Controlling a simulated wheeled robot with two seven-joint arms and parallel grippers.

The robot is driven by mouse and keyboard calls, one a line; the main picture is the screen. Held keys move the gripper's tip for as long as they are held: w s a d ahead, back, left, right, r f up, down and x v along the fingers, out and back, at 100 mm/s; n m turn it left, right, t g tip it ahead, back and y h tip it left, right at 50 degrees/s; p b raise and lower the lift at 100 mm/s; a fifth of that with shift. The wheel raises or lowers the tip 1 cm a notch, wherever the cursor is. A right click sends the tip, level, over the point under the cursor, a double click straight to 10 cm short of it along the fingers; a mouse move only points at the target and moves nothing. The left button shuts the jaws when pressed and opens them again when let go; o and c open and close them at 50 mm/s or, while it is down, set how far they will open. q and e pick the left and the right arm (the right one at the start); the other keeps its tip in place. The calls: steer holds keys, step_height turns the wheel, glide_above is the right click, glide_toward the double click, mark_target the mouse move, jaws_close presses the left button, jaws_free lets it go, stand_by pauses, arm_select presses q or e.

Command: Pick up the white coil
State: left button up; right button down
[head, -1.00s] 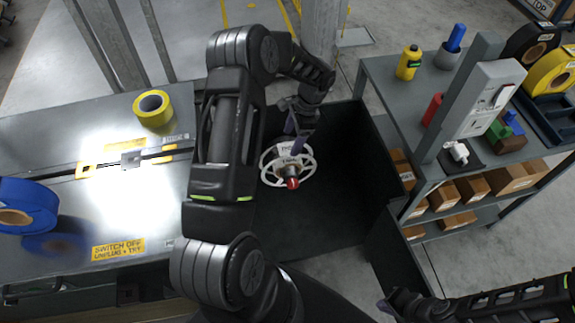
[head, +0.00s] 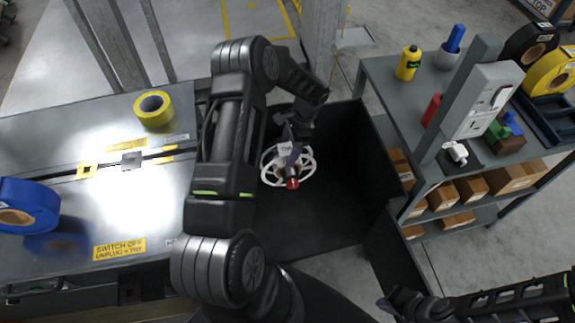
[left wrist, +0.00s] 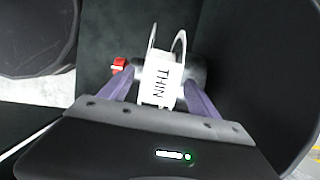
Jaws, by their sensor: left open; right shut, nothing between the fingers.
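The white coil (head: 284,147) has an open spoked rim and a white label. It sits inside the dark bin, around a dark spindle with a red end (head: 292,183). In the left wrist view the coil (left wrist: 159,80) shows edge-on with its label reading THIN. My left gripper (left wrist: 162,76) is open, with its purple fingers on either side of the coil's label. In the head view the left gripper (head: 292,148) reaches down over the coil's far side. Whether the fingers touch it cannot be told. My right gripper (head: 390,304) is shut and empty at the lower right, away from the coil.
The dark bin (head: 320,222) has raised walls. A metal table (head: 40,140) at left holds a yellow coil (head: 153,108) and a blue coil (head: 25,204). A grey shelf (head: 385,85) at right carries bottles, boxes and more coils.

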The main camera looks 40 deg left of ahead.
arm_select(q)
jaws_close()
stand_by(0.6)
